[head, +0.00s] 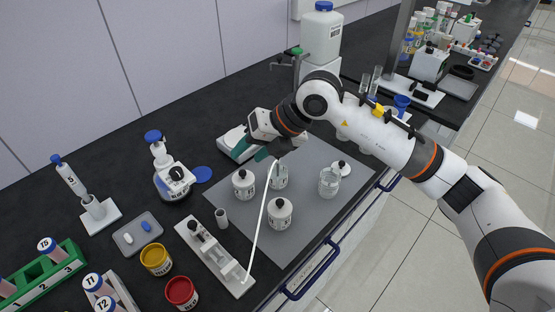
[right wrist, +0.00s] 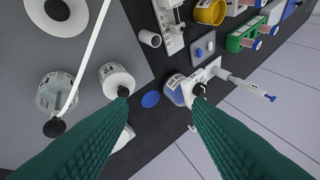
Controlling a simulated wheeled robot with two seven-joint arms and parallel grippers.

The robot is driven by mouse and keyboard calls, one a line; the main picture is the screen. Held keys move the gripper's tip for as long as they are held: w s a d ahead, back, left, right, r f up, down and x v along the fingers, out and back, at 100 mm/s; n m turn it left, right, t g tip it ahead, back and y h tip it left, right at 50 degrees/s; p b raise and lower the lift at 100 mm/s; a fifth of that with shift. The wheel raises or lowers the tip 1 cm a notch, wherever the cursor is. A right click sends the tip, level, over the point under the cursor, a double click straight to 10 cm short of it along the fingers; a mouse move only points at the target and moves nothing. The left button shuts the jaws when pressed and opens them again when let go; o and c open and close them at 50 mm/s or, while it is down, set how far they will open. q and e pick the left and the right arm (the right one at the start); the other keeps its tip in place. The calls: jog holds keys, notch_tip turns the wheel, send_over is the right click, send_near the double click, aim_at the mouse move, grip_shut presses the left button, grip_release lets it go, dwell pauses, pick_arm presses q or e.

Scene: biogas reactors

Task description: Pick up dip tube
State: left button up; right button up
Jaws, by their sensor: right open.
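The dip tube, a thin white rod (head: 260,222), stands slanted over the grey mat in the head view. Its upper end is by a glass jar (head: 280,178) just below my right gripper, and its lower end is at a white clamp stand (head: 212,256). In the right wrist view the white tube (right wrist: 88,48) runs across the glass jar (right wrist: 52,95), with a black knob (right wrist: 54,128) at its near end. My right gripper (right wrist: 160,92) is open, its teal fingers wide apart with nothing between them. The tube lies left of both fingers there. My left gripper is not in view.
A blue-capped bottle (head: 168,178), yellow jar (head: 156,259) and red jar (head: 181,293) stand left. The mat's front right part is clear.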

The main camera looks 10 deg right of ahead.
jog(key=w+d+r+m+t+h, duration=0.15)
jog(key=w+d+h, duration=0.3)
jog(key=d, duration=0.45)
jog(key=p, duration=0.2)
send_over(278, 168)
jog(key=s, duration=0.1)
notch_tip(278, 168, down, 6)
jog(key=f+p, duration=0.1)
jog(key=f, duration=0.1)
jog(key=w+f+p, duration=0.1)
jog(key=f, duration=0.2)
jog(key=shift+w, duration=0.1)
jog(key=shift+w+f, duration=0.1)
jog(key=shift+f, duration=0.2)
grip_shut()
